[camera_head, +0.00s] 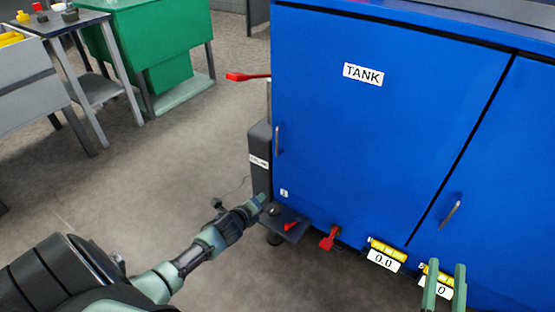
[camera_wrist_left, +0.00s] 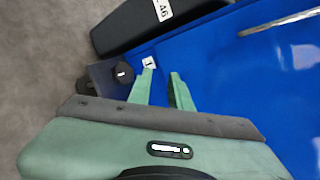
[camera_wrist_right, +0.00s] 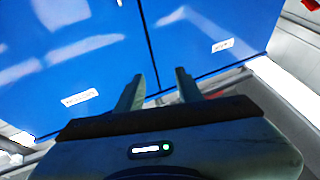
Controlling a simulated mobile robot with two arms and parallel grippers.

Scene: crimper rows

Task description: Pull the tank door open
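The blue tank door (camera_head: 350,130) has a white TANK label (camera_head: 363,75) and appears shut, flush with the neighbouring panel. Its slim metal handle (camera_head: 278,140) is upright near the left edge; a metal handle (camera_wrist_left: 280,22) also shows at the upper right in the left wrist view. My left gripper (camera_head: 260,200) is low by the door's lower left corner, below the handle and apart from it. Its fingers are spread and empty in the left wrist view (camera_wrist_left: 161,73). My right gripper (camera_head: 446,264) is open and empty in front of the cabinet's lower right part.
A second handle (camera_head: 450,213) is on the right panel. A red lever (camera_head: 328,238), yellow gauges (camera_head: 388,250) and a red valve arm (camera_head: 247,76) stick out around the cabinet. A dark grey box (camera_head: 260,150) stands at its left side. Open floor lies left, before a green cabinet (camera_head: 150,40).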

